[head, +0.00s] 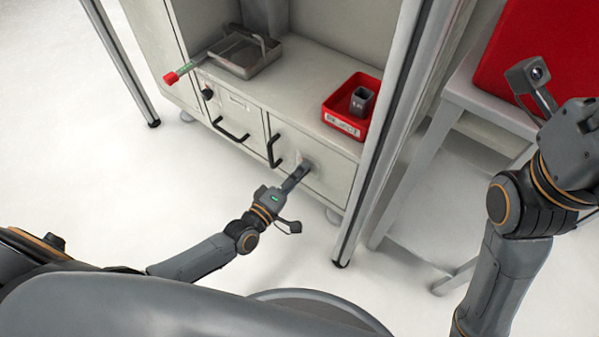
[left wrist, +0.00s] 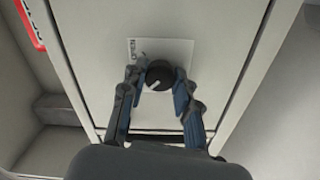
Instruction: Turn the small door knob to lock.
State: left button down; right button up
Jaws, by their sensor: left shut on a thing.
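The small door knob (left wrist: 159,77) is black and round with a light pointer line, on a white label on the grey cabinet door (head: 324,170). In the left wrist view the pointer line runs at a slant. My left gripper (head: 302,171) reaches this door. In the left wrist view its blue-padded fingers (left wrist: 158,80) are on both sides of the knob, shut on it. The head view hides the knob behind the gripper. My right arm shows at the right of the head view; I cannot make out its fingertips.
Black handles (head: 274,151) stick out from the cabinet doors. A red bin (head: 347,126) with a grey part and a metal tray (head: 262,66) stand on the cabinet top. A metal post (head: 366,180) stands just right of the door. Open floor lies to the left.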

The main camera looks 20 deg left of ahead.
dwell(0.4)
pick_arm(q)
jog(key=c, duration=1)
grip_release()
jog(key=v, duration=1.2)
jog(key=shift+r, duration=0.1)
